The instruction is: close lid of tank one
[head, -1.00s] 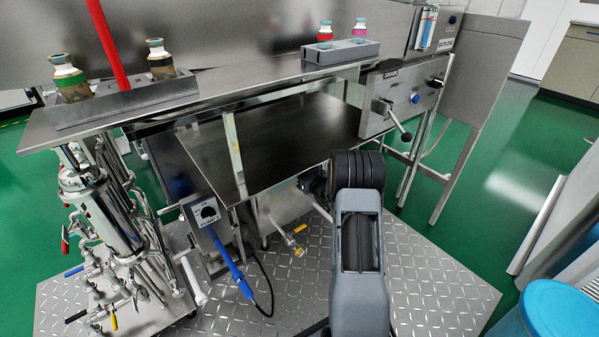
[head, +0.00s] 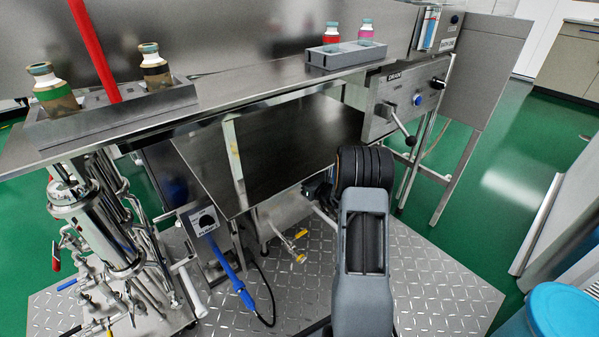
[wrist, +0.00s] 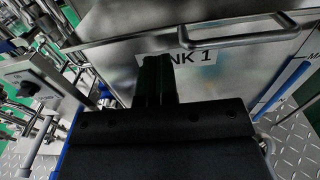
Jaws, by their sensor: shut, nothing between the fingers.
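Tank one shows in the wrist view as a steel front panel (wrist: 110,72) with a "TANK 1" label (wrist: 198,56). A bent metal bar handle (wrist: 225,43) runs across above the label. My gripper (wrist: 155,62) is shut and empty in front of the panel, below the bar and overlapping the label's left part. I cannot tell whether it touches the panel. In the head view my arm hides most of the gripper. A dark flat steel surface (head: 275,150) lies under the long shelf there; I cannot tell whether it is the lid.
A steel shelf (head: 240,104) crosses above, with two jars in a left rack (head: 115,112) and two small bottles in a grey holder (head: 345,58). A drain panel with a lever (head: 402,125) is at right. Pipework (head: 105,230) stands at left. Diamond-plate floor (head: 440,270) is clear at right.

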